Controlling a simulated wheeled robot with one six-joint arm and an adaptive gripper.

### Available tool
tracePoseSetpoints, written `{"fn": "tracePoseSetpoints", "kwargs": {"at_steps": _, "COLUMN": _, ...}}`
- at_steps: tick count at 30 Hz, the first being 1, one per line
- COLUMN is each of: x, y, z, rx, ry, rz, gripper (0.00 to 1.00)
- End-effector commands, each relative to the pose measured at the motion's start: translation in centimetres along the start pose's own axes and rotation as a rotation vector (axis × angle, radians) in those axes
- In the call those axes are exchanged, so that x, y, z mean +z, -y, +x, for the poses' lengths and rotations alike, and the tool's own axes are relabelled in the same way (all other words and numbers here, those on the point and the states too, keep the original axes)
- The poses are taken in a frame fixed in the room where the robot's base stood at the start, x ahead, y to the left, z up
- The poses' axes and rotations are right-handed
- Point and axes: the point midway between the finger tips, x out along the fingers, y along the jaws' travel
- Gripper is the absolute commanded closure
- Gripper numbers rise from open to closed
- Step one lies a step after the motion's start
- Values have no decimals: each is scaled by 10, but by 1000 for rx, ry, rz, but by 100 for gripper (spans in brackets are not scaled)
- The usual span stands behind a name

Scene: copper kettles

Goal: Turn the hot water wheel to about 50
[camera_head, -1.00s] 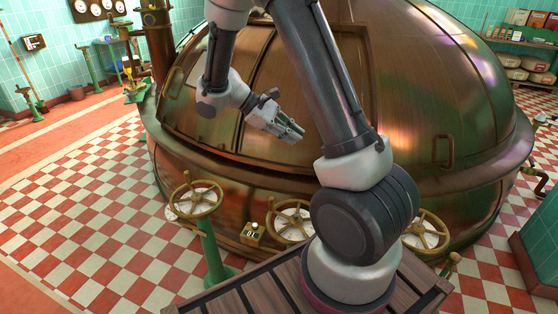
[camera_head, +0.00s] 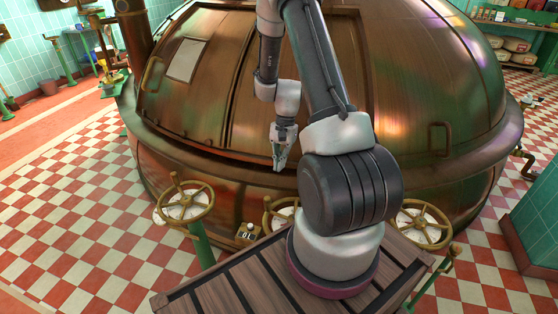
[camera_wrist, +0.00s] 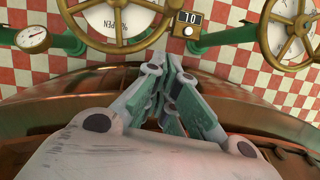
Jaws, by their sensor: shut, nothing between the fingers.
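Three brass handwheels stand before the copper kettle in the head view: a left wheel (camera_head: 207,205), a middle wheel (camera_head: 268,217) partly hidden by my arm, and a right wheel (camera_head: 447,222). I cannot tell which is the hot water wheel. In the wrist view one wheel (camera_wrist: 150,38) has a white dial (camera_wrist: 118,18) marked "% OPEN" behind it; another wheel (camera_wrist: 268,38) is at the right. A small counter box (camera_wrist: 188,20) between them reads about 10. My gripper (camera_head: 278,168) is shut, empty and pointing down above the middle wheel, apart from it. Its fingers (camera_wrist: 171,72) also show in the wrist view.
The copper kettle (camera_head: 410,110) fills the space behind the wheels. A round gauge (camera_wrist: 32,39) sits on a green pipe in the wrist view. A slatted wooden platform (camera_head: 215,290) is in front. Checkered floor (camera_head: 75,190) is clear at the left.

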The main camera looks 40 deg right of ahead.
Motion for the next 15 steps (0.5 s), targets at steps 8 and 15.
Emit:
{"fn": "tracePoseSetpoints", "kwargs": {"at_steps": 8, "x": 2, "y": -1, "z": 61, "rx": 5, "ry": 5, "rz": -2, "gripper": 100}}
{"fn": "tracePoseSetpoints", "kwargs": {"at_steps": 15, "x": 29, "y": -1, "z": 76, "rx": 3, "ry": 3, "rz": -3, "gripper": 100}}
